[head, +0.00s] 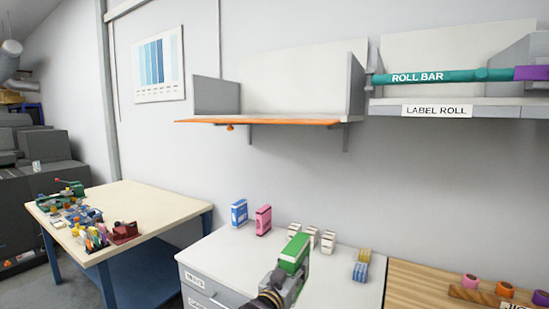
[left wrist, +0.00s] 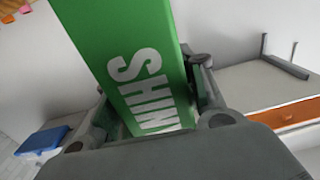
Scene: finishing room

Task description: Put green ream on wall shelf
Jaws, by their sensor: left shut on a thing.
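The green ream (head: 295,253) is held up by my left gripper (head: 278,286), above the front of the white cabinet top in the head view. In the left wrist view the green ream (left wrist: 135,70) stands between the fingers of my left gripper (left wrist: 155,128), with white letters on its side, partly cut off. The wall shelf (head: 258,121) has an orange front edge and grey side panels and is bare on top. It is above and behind the ream, well apart from it. My right gripper is not in view.
A blue box (head: 239,213), a pink box (head: 263,220) and several small cartons stand on the cabinet top (head: 225,250). A teal roll bar (head: 440,77) crosses the right shelf. A cluttered table (head: 150,208) stands at left.

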